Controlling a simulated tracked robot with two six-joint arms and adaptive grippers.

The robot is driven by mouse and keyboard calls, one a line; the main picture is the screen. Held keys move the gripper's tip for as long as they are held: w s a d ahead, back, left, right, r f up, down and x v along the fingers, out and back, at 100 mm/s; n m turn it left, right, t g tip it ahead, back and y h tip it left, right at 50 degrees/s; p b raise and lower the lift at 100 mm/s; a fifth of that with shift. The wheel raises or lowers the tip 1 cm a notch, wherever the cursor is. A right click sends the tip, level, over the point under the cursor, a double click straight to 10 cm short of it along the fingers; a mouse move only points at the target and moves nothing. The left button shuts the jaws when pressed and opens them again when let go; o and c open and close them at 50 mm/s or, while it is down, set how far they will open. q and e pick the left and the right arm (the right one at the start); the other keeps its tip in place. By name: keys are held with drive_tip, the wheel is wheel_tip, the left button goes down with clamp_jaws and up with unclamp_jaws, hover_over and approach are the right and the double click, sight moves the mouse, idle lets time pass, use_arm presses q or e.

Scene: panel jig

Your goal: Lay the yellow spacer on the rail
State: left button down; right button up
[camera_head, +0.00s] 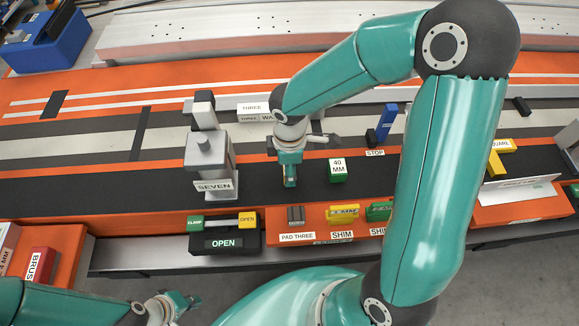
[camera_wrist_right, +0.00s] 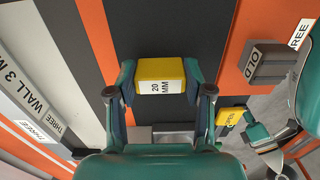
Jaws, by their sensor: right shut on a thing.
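The yellow spacer (camera_wrist_right: 160,78), labelled 20 MM, is between the fingers of my right gripper (camera_wrist_right: 160,86) in the right wrist view. The gripper is shut on it over a dark strip; the height of the spacer is unclear. In the head view my right gripper (camera_head: 290,178) points down over the black strip, and I cannot make out the spacer there. No label marks the rail; a long pale bar labelled THREE WALL (camera_wrist_right: 38,95) lies to the left in the wrist view. My left gripper (camera_head: 172,304) is low at the left, apart from these things; its opening is unclear.
A green 40 MM block (camera_head: 338,174) stands right of my right gripper. A grey post labelled SEVEN (camera_head: 210,160) stands to its left. In front are an OPEN clamp base (camera_head: 224,243), a grey pad (camera_head: 296,214) and a yellow shim (camera_head: 343,213). A blue stop (camera_head: 386,124) stands behind.

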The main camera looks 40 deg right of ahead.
drive_tip(key=o, duration=1.1)
drive_tip(key=shift+o, duration=0.2)
wheel_tip(320, 180, up, 12)
drive_tip(key=p, duration=0.1)
idle(0.3)
